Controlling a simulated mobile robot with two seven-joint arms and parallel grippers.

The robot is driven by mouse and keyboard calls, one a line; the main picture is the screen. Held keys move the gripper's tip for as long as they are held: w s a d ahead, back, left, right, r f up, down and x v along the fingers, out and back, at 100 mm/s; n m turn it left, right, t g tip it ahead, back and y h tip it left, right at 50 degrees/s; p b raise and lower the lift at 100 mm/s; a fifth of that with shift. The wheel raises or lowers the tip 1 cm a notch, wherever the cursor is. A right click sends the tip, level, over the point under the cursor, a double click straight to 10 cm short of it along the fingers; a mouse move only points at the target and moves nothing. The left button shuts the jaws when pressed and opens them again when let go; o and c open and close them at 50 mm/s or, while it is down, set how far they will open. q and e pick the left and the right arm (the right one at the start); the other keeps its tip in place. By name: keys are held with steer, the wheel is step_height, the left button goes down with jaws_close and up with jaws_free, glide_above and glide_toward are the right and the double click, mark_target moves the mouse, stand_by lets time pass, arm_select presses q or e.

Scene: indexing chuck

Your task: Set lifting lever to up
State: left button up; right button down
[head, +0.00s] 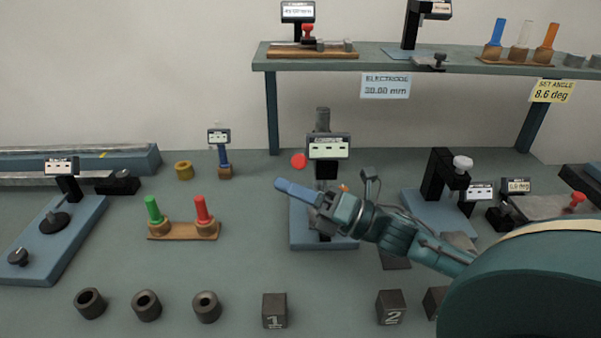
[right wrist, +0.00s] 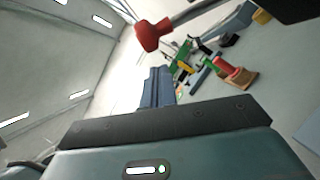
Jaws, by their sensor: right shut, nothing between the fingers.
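A device with a blue base (head: 300,230) and a dark display head (head: 328,147) stands at the middle of the table. A red lever knob (head: 299,160) shows at its upper left; no label marks it as the lifting lever. In the right wrist view the red knob (right wrist: 150,36) sits on the end of a grey rod. My right gripper (head: 281,185) is in front of the device, just below and left of the knob in the head view. Its blue fingers (right wrist: 157,88) are shut and empty, apparently apart from the knob. My arm hides part of the device.
A wooden stand with green and red pegs (head: 183,229) is at the left. Several dark rings and numbered blocks (head: 274,311) line the front. A raised shelf (head: 400,60) is behind. More devices stand at both sides.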

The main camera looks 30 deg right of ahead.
mark_target(300, 162)
steer(key=shift+d+r, duration=0.3)
steer(key=shift+d, duration=0.2)
steer(key=shift+d+r, duration=0.3)
steer(key=shift+d, duration=0.2)
steer(key=r, duration=0.1)
steer(key=r+p, duration=0.1)
steer(key=w+r+p, duration=0.1)
steer(key=shift+d, duration=0.35)
steer(key=shift+w+d+r, duration=0.1)
steer(key=shift+w+r, duration=0.05)
steer(key=shift+w, duration=0.1)
